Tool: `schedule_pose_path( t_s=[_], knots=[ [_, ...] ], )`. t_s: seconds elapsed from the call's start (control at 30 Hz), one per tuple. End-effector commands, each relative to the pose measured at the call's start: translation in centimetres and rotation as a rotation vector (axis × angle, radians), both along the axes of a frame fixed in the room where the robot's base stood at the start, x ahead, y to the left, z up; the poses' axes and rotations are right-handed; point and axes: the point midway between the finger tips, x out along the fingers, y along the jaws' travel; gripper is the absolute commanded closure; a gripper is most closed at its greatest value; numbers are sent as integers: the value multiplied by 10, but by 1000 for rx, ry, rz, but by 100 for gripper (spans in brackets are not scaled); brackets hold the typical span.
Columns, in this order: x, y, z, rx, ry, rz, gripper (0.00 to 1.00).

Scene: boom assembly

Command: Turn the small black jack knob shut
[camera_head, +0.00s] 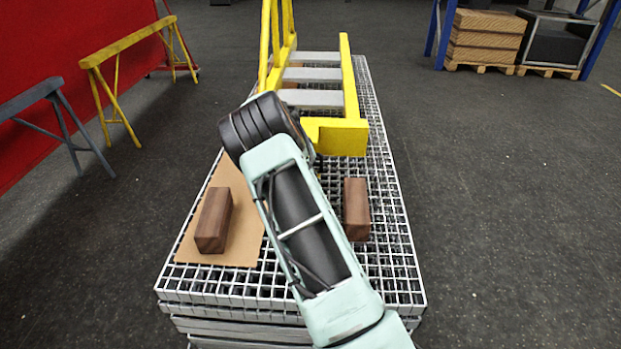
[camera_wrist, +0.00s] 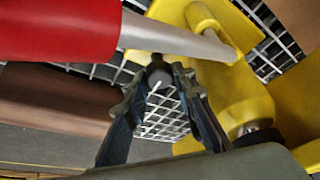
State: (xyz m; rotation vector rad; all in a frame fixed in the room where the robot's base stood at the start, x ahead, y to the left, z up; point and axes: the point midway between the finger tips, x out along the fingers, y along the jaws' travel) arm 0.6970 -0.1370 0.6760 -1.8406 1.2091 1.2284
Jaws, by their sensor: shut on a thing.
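In the wrist view, the small black knob (camera_wrist: 158,72) sits between the fingertips of my gripper (camera_wrist: 161,80), which is shut on it. The knob's far side and its stem are hidden. A red cylinder (camera_wrist: 60,28) with a silver rod (camera_wrist: 175,38) crosses above it, running toward yellow metal parts (camera_wrist: 235,92) at the right. In the head view, my arm covers the gripper and the knob. The yellow boom frame (camera_head: 350,85) with grey crosspieces lies on the grating, its near end beside my arm.
A stack of metal gratings (camera_head: 240,290) bears a cardboard sheet (camera_head: 190,255), a wooden block (camera_head: 214,220) at left and another block (camera_head: 356,208) at right. A yellow trestle (camera_head: 115,90) and a grey trestle (camera_head: 65,120) stand left.

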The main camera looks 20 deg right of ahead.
Motion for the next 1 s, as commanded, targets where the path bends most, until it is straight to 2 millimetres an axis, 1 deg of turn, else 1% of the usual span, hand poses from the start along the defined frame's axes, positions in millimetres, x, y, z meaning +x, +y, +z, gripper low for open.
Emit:
schedule_pose_path(
  t_s=[0.2, 0.57, 0.6, 0.73, 0.77, 1.0],
  knots=[
    [0, 0, 0, 0, 0, -32, 100],
    [0, 0, -1, 1, 0, -35, 100],
    [0, 0, -1, 1, 0, -35, 75],
    [0, 0, -1, 1, 0, -35, 61],
    [0, 0, -1, 1, 0, -35, 60],
    [0, 0, 0, 1, 0, -35, 60]
  ],
)
